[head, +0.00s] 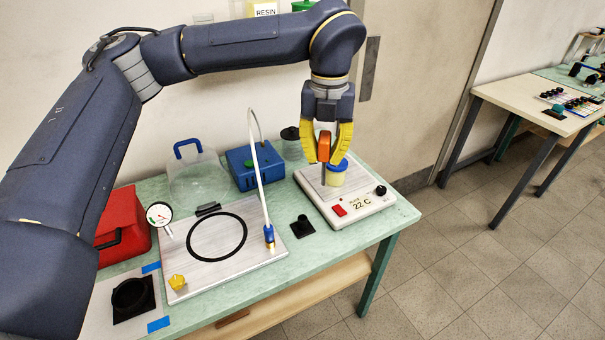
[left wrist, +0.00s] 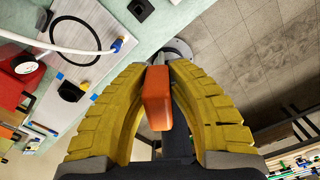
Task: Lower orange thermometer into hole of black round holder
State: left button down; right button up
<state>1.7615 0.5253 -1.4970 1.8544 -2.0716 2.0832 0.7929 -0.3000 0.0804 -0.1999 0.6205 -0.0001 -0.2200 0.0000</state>
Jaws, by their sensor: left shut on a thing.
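The orange thermometer (head: 324,146) is held by its body between the yellow fingers of my left gripper (head: 325,157), with its thin dark probe pointing down over the hot plate. In the left wrist view the orange body (left wrist: 157,95) sits between the fingers of my left gripper (left wrist: 156,66). A small black holder with a round part (head: 302,225) stands on the table left of the hot plate, apart from the probe. A larger black round piece on a square base (head: 131,296) sits at the front left. Neither hole can be made out clearly. My right gripper is out of view.
The hot plate (head: 361,212) reads 22 C and bears a blue-lidded cup (head: 336,177) close to the probe. A white hose (head: 255,175) arches over a plate with a black ring (head: 217,258). A blue box (head: 252,165) and clear container (head: 197,180) stand behind.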

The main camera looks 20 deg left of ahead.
pick_arm(q)
jog(key=w+a+f, duration=0.2)
jog(key=a+f, duration=0.1)
jog(key=f, duration=0.2)
jog(key=w+a+f+n, duration=0.1)
jog(key=w+a+f, duration=0.1)
jog(key=f, duration=0.3)
jog(key=shift+a+f, duration=0.2)
jog(key=shift+a, duration=0.25)
jog(key=shift+w, duration=0.1)
notch_tip(320, 180, down, 6)
dwell(0.3)
jog(key=shift+y, duration=0.5)
dwell(1.1)
jog(key=shift+f, duration=2.95)
dwell(0.3)
jog(key=shift+r, duration=0.25)
jog(key=shift+r, duration=0.75)
